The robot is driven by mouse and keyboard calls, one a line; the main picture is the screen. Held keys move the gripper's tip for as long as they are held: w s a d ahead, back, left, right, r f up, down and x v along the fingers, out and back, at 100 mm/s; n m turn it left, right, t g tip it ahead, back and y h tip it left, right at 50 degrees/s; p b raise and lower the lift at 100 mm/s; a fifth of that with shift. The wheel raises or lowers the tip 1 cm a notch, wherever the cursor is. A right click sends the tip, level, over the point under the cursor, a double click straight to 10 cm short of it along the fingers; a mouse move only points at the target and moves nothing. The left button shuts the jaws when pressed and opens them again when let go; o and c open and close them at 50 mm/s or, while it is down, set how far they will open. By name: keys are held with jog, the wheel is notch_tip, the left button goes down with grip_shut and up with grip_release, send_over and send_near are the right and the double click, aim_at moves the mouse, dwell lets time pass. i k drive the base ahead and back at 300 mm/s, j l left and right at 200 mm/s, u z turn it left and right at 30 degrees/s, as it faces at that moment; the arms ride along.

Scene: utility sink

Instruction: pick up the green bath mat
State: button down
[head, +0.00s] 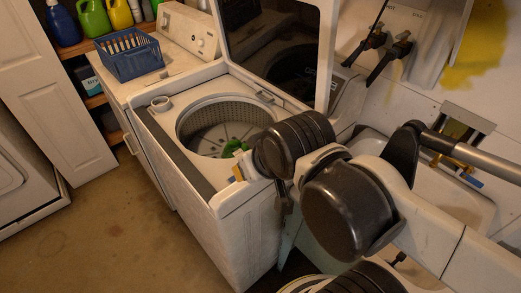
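A green item (233,148), which looks like the bath mat, shows as a small crumpled patch inside the drum of the open top-loading washer (182,165). It lies at the drum's right side, and my arm's dark links stand just right of it, so part of it may be hidden. The dark end of my arm, which seems to be my gripper (283,203), hangs by the washer's front right corner, apart from the green item. Its fingers are too small and dark to tell whether they are open or shut.
The washer's lid (275,45) stands raised behind the drum. A blue basket (131,55) sits on the white machine to the left. Bottles (93,17) stand on shelves at the back left. A sink (455,200) is at the right, behind my arm. The floor at front left is clear.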

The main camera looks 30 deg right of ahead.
aim_at(233, 148)
jog(key=z, duration=0.3)
jog(key=k+j+z, duration=0.1)
jog(key=j+z, duration=0.15)
jog(key=j, duration=0.15)
jog(key=k+j+z, duration=0.2)
jog(key=j, duration=0.25)
jog(key=j+z, duration=0.25)
jog(key=j, duration=0.15)
jog(key=k+j+z, duration=0.25)
jog(key=i+j+z, duration=0.2)
jog(key=j+z, duration=0.25)
jog(key=j, duration=0.35)
jog(key=i+j+z, duration=0.1)
jog(key=j+z, duration=0.35)
jog(key=j, duration=0.35)
jog(key=j+z, duration=0.45)
jog(key=j, duration=0.35)
jog(key=i+j+z, duration=0.55)
jog(key=k+l, duration=0.1)
